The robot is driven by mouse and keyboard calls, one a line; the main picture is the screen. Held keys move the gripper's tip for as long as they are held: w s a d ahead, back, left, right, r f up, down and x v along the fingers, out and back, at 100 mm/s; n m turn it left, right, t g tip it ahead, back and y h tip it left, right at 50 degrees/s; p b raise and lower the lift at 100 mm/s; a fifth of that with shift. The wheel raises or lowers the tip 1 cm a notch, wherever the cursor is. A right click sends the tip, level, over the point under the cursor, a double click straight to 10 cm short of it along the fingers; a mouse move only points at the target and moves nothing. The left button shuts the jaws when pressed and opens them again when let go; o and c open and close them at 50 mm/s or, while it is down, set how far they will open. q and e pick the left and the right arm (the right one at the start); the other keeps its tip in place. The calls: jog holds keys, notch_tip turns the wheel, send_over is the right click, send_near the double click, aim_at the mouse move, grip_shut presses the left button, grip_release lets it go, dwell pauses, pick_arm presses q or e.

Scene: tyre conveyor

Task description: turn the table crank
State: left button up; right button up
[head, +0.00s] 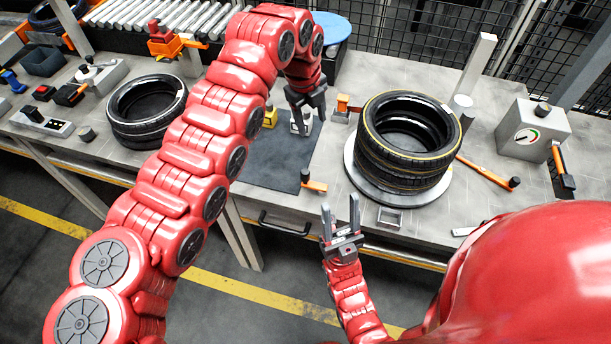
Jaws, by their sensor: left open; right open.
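A round grey turntable (353,176) on the bench carries stacked black tyres (410,150). A small orange handle with a black knob (314,185) sits left of the turntable at the mat's edge. A longer orange bar with a black end (485,172) lies right of the turntable; I cannot tell which of the two is the crank. My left gripper (308,118) is open, pointing down over the dark mat, left of the tyres and beyond the small handle. My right gripper (340,210) is open and empty, pointing up in front of the bench edge, apart from the turntable.
A dark mat (262,160) with a yellow block (270,116) lies under my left gripper. Another tyre stack (147,108) stands at left. A gauge box (533,130) stands at right. A roller conveyor (150,14) and mesh fence are behind. A drawer handle (285,226) is on the front.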

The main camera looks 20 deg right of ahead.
aim_at(305, 171)
pick_arm(q)
jog(key=s+a+m+y, duration=0.2)
jog(key=s+a, duration=0.1)
jog(key=s, duration=0.1)
jog(key=shift+g, duration=0.4)
jog(key=f+p, duration=0.1)
jog(key=f, duration=0.4)
jog(key=f+p, duration=0.1)
jog(key=f, duration=0.4)
jog(key=f+p, duration=0.2)
jog(key=f, duration=0.4)
jog(key=shift+w+d, duration=0.2)
jog(key=shift+w, duration=0.1)
grip_shut()
